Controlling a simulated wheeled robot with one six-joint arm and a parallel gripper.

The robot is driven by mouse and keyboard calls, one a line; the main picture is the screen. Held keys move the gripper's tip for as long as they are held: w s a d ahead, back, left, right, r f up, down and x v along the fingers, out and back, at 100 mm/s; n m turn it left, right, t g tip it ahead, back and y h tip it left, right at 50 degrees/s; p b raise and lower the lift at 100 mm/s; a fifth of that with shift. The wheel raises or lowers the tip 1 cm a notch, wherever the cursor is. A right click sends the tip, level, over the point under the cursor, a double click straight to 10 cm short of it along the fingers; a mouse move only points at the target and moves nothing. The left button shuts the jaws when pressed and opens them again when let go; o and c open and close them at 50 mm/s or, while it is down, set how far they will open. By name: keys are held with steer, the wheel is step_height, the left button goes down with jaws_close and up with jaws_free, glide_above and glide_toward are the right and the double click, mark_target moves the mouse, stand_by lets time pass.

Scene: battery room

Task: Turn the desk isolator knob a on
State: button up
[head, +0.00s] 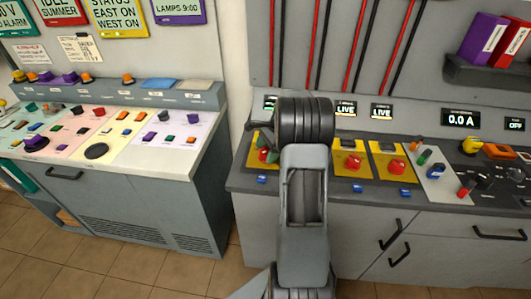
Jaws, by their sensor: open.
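Red isolator knobs sit on yellow plates along the right desk. The leftmost red knob (268,156) is partly covered by my gripper and arm. Two more show to the right of my arm, a middle knob (353,162) and a right knob (397,166). I cannot read which one is marked a, nor tell how each is turned. My gripper (254,133) shows only in part, as a dark piece left of my wrist, above the leftmost knob's plate. It is open, with nothing seen in it. I cannot tell whether it touches the knob. My arm hides the desk behind it.
Small displays reading LIVE (381,111) stand behind the plates, with blue buttons (357,188) in front. Levers and coloured knobs (437,171) crowd the right side. A shelf with binders (482,44) hangs above. A separate control desk (160,190) stands left across a narrow gap.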

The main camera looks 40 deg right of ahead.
steer(key=shift+a+f, duration=0.2)
steer(key=shift+f, duration=0.35)
steer(key=c, duration=0.9)
